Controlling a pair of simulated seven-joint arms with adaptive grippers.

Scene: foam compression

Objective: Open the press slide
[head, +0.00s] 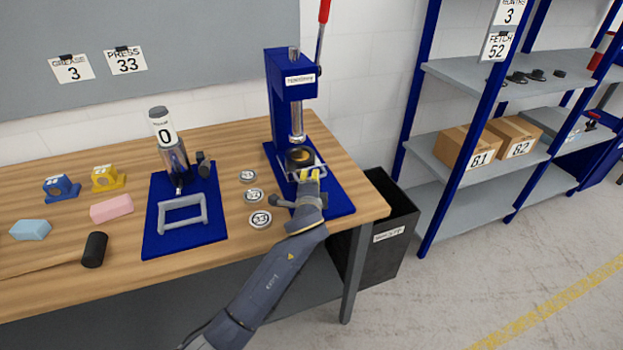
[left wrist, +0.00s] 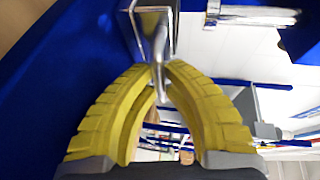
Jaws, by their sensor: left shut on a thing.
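The blue press (head: 279,85) stands at the right end of the wooden bench, with a red-tipped lever and a silver ram over its base. The silver slide (head: 289,170) sits at the base below the ram, with a dark round piece with a gold centre on it. My left gripper (head: 309,175) is at the front of the slide. In the left wrist view its yellow fingers (left wrist: 162,76) are shut on the slide's thin metal handle (left wrist: 159,45). The fingertips hide part of the handle. My right gripper is not in view.
Several round labelled discs (head: 254,195) lie left of the press. A second blue base (head: 185,240) carries a grey frame and a cylinder marked 0. Foam blocks (head: 111,208) lie further left. A black bin (head: 393,225) stands beside the bench's right end; shelves (head: 460,160) stand beyond it.

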